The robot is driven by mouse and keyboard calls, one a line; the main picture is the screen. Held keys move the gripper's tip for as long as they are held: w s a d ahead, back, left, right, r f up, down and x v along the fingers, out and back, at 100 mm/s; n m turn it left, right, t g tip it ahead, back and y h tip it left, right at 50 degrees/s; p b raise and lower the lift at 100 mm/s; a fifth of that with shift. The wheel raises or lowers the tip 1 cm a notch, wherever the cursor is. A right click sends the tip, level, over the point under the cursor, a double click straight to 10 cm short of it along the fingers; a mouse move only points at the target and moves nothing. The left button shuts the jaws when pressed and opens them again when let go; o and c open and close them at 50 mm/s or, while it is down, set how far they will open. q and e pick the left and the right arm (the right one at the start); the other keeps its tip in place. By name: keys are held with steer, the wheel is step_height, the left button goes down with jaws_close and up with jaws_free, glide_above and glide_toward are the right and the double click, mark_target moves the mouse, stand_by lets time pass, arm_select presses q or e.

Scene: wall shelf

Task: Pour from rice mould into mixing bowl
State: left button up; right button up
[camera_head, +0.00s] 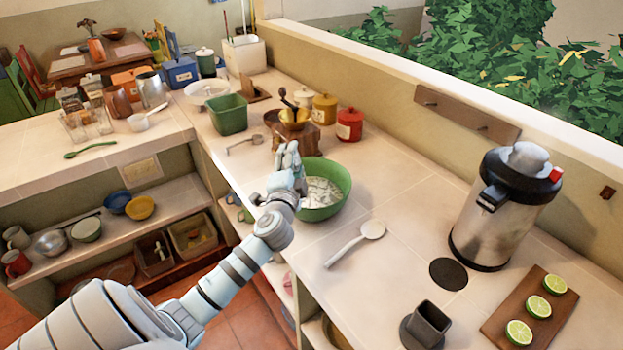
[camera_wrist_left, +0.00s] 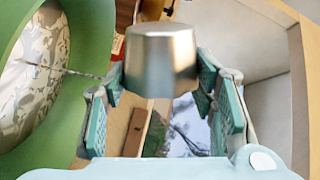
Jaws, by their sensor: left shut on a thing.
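In the left wrist view a small smooth silver metal cup, which I take as the rice mould (camera_wrist_left: 160,62), sits between the fingers of my left gripper (camera_wrist_left: 160,95). My left gripper is shut on it. In the head view my left gripper (camera_head: 288,160) is at the left rim of the green mixing bowl (camera_head: 340,205), and the mould is hidden there. The bowl stands on the counter with a pale, patterned inside. It also fills the left side of the left wrist view (camera_wrist_left: 45,155). I cannot see the mould's contents. My right gripper is out of view.
A wooden grinder (camera_head: 295,135) stands behind the bowl. A white spoon (camera_head: 355,243) lies in front of it, on otherwise free counter. A metal urn (camera_head: 497,220), a lime board (camera_head: 530,310) and a dark square holder (camera_head: 430,322) are to the right. A green tub (camera_head: 228,115) is behind left.

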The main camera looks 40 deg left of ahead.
arm_select(q)
steer(key=shift+d+m, duration=0.1)
steer(key=shift+m, duration=0.2)
steer(key=shift+w+d+r+m+p, duration=0.15)
steer(key=shift+w+d+m+p, duration=0.45)
steer(key=shift+d+m+p, duration=0.15)
stand_by(0.9)
steer(key=shift+w+d+m+p, duration=0.15)
steer(key=shift+d+m+p, duration=0.1)
steer(key=shift+m+p, duration=0.5)
steer(key=shift+w+d+m+p, duration=0.1)
steer(key=shift+d+m+p, duration=0.2)
steer(key=shift+m, duration=0.7)
stand_by(1.1)
steer(key=shift+w+d+m+p, duration=0.2)
steer(key=shift+m+p, duration=0.3)
steer(key=shift+m, duration=0.4)
steer(key=shift+w+d+m+p, duration=0.15)
steer(key=shift+m+p, duration=0.3)
steer(key=shift+m, duration=0.45)
stand_by(1.3)
